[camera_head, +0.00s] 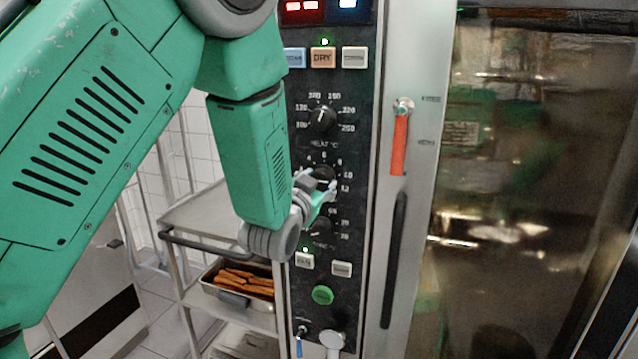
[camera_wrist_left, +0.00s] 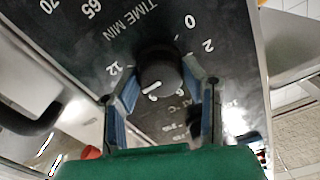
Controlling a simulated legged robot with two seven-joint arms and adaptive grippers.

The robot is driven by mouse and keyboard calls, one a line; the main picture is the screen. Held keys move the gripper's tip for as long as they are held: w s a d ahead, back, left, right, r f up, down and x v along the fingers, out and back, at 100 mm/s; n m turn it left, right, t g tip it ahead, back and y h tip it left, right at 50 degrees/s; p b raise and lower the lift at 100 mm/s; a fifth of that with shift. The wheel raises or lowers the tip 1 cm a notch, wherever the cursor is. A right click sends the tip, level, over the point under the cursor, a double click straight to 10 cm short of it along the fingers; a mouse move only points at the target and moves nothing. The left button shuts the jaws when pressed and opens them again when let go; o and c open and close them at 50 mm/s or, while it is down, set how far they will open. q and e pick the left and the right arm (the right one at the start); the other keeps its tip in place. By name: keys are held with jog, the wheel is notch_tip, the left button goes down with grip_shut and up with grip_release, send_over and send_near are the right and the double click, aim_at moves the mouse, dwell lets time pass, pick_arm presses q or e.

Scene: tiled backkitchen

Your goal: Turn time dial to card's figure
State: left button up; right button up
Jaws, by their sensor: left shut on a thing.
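The time dial (camera_wrist_left: 160,72) is a black knob on the dark control panel, above the label "TIME MIN" and ringed by figures such as 0, 2 and 12. In the head view it is the middle dial (camera_head: 325,172). No card is clearly visible. My right gripper is not in view.
The heat dial (camera_head: 322,118) is above and another dial (camera_head: 320,229) below. Lit buttons (camera_head: 323,57) sit higher up. An orange lever (camera_head: 399,145) and the oven's glass door (camera_head: 530,180) are on the right. A trolley (camera_head: 205,215) with a food pan (camera_head: 238,298) stands left.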

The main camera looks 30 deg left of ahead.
pick_arm(q)
jog(key=shift+f, duration=0.2)
jog(key=o, duration=1.1)
jog(key=shift+o, duration=0.3)
jog(key=shift+w, duration=0.1)
jog(key=shift+r, duration=0.1)
jog(key=v, duration=0.7)
jog(key=shift+s, duration=0.2)
